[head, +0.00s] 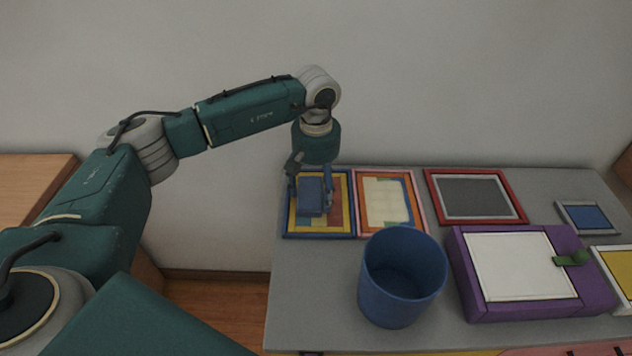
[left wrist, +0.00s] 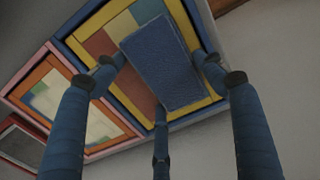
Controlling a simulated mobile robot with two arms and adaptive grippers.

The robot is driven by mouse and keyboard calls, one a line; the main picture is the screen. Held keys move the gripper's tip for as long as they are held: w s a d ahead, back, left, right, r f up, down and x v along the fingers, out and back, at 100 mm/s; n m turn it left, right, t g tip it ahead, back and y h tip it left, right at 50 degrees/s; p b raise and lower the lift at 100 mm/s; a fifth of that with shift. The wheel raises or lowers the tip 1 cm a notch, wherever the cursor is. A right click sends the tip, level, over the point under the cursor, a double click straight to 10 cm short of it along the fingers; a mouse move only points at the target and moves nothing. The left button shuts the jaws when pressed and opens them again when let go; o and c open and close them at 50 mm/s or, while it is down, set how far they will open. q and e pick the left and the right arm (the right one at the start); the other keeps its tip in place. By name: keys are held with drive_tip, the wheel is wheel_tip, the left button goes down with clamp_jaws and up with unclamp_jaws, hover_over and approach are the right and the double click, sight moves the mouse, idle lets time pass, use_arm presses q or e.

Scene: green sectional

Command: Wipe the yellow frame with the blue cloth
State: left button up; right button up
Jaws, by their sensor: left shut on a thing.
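The yellow frame (head: 347,205) lies flat at the table's far left corner. It has a blue outer edge, a yellow band and a patchwork of coloured panels inside. The blue cloth (head: 311,197) is a small folded block over the frame's left and middle part. My left gripper (head: 310,192) points down and is shut on the cloth. In the left wrist view, the cloth (left wrist: 165,65) sits between the fingers and covers part of the panels and yellow band (left wrist: 85,42). I cannot tell whether it touches the frame. My right gripper is not in view.
An orange-and-pink frame (head: 388,234) lies just right of the yellow frame. A red frame (head: 520,215), a small blue-centred frame (head: 588,218) and a purple box (head: 465,285) with a white top lie further right. A tall blue bin (head: 402,285) stands in front. Grey table at front left is clear.

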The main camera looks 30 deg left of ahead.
use_arm(q)
drive_tip(key=shift+s+d, duration=0.25)
drive_tip(key=shift+s, duration=0.25)
drive_tip(key=shift+s+d, duration=0.2)
drive_tip(key=shift+s, duration=0.3)
drive_tip(key=shift+w+a+f+b, duration=0.1)
drive_tip(key=shift+w+a+b, duration=0.15)
drive_tip(key=shift+w, duration=0.25)
drive_tip(key=shift+w+a+f+b, duration=0.15)
drive_tip(key=shift+w+b, duration=0.15)
drive_tip(key=shift+w, duration=0.15)
drive_tip(key=shift+w+a+b, duration=0.3)
drive_tip(key=shift+w, duration=0.2)
drive_tip(key=shift+w+a+b, duration=0.25)
drive_tip(key=shift+w, duration=0.25)
drive_tip(key=shift+s+d+r+p, duration=0.1)
drive_tip(key=shift+s+d+p, duration=0.15)
drive_tip(key=shift+s, duration=0.3)
drive_tip(key=shift+s+d+p, duration=0.15)
drive_tip(key=shift+s+d, duration=0.1)
drive_tip(key=shift+s, duration=0.25)
drive_tip(key=shift+w+r+p, duration=0.15)
drive_tip(key=shift+r+p, duration=2.55)
drive_tip(key=shift+r, duration=1.95)
